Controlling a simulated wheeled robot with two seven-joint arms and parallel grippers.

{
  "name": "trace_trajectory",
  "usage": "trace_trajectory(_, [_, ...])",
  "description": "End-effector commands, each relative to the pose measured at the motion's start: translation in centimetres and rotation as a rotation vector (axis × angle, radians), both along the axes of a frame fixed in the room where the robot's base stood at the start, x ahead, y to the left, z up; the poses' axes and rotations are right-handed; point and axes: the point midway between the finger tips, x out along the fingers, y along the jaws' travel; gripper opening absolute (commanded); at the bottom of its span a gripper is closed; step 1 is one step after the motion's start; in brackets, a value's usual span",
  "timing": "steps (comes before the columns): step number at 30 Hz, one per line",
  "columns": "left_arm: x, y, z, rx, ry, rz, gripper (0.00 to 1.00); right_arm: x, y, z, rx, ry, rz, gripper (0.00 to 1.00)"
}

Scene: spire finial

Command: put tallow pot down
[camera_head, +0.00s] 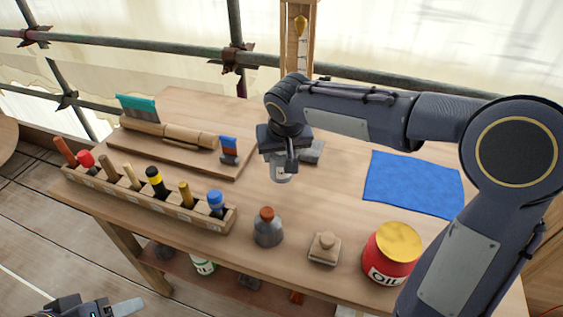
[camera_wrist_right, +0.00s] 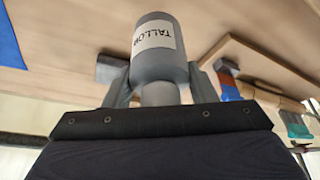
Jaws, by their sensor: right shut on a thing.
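The tallow pot is a grey metal pot (camera_wrist_right: 160,45) with a white label reading TALLOW in the right wrist view. My right gripper (camera_wrist_right: 160,88) is shut on its narrower neck, one finger on each side. In the head view the right gripper (camera_head: 284,157) points down over the middle of the workbench (camera_head: 330,205), and the pot (camera_head: 281,174) shows below it, partly hidden. I cannot tell whether the pot's base touches the bench. My left gripper (camera_head: 108,308) shows only in part at the lower left, off the bench; its opening is unclear.
A grey block (camera_head: 312,152) lies close behind the pot. A blue cloth (camera_head: 412,184) lies to the right. A tool rack (camera_head: 150,197) is at left.

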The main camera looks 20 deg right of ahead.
Motion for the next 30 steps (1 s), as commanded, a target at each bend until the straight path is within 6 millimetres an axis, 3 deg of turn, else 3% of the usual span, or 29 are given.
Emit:
trace_trajectory(7, [0.0, 0.0, 0.0, 0.000, 0.000, 0.000, 0.53, 1.2, -0.4, -1.5, 0.000, 0.000, -0.001, 0.25])
trace_trajectory(13, [0.0, 0.0, -0.4, 0.000, 0.000, 0.000, 0.53, 1.2, -0.4, -4.3, 0.000, 0.000, 0.001, 0.25])
trace_trajectory(25, [0.0, 0.0, -1.0, 0.000, 0.000, 0.000, 0.53, 1.2, -0.4, -4.9, 0.001, -0.002, 0.000, 0.25])
trace_trajectory(26, [0.0, 0.0, -0.8, 0.000, 0.000, 0.000, 0.53, 1.1, -0.4, -4.8, 0.000, -0.001, -0.001, 0.55])
trace_trajectory(30, [0.0, 0.0, -0.7, 0.000, 0.000, 0.000, 0.53, 1.1, -0.4, -4.8, 0.000, -0.001, 0.000, 0.73])
